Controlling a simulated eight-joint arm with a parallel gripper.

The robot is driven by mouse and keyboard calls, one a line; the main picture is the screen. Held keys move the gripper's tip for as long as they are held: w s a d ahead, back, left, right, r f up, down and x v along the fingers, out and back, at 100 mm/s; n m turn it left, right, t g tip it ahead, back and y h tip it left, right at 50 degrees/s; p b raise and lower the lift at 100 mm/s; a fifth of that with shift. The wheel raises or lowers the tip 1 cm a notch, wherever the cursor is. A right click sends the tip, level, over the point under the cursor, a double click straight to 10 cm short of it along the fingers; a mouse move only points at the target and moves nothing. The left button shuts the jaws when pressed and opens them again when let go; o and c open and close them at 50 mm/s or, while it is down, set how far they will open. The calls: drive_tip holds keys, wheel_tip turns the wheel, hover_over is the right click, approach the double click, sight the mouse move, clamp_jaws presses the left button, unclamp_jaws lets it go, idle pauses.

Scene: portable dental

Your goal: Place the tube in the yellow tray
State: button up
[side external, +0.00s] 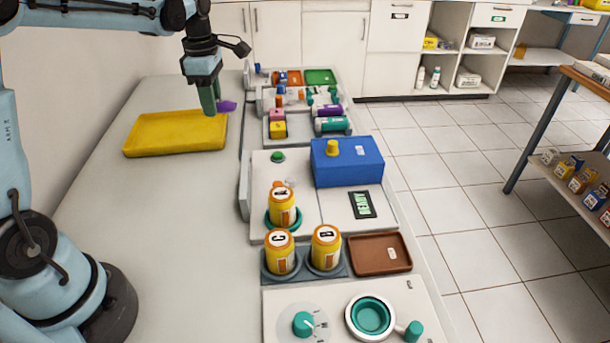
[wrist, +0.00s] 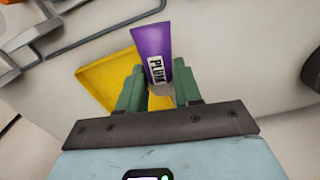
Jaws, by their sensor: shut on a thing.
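A purple tube (wrist: 152,45) with a white label reading what looks like "PLUM" is between the green fingers of my gripper (wrist: 158,88) in the wrist view. In the side view my gripper (side external: 211,99) is shut on the tube (side external: 227,106), whose purple end sticks out to the right of the fingers. The yellow tray (side external: 175,146) lies flat on the counter, just left of and below the gripper. In the wrist view the tray (wrist: 95,76) shows behind the tube and fingers. The gap between tube and tray is hard to judge.
To the right, an organiser (side external: 334,147) holds several coloured tubes and small blocks. A blue box (side external: 347,168) and several yellow canisters (side external: 281,251) stand nearer the camera. The counter (side external: 180,220) in front of the tray is clear.

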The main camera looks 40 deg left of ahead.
drive_tip(key=a+f+n, duration=0.1)
drive_tip(key=a+n, duration=0.1)
drive_tip(key=a, duration=0.5)
hover_over(175, 134)
wheel_tip(175, 134, down, 7)
drive_tip(key=shift+d+r, duration=0.1)
drive_tip(key=shift+d, duration=0.05)
drive_tip(key=shift+f, duration=2.1)
drive_tip(key=shift+f, duration=0.1)
drive_tip(key=o, duration=1)
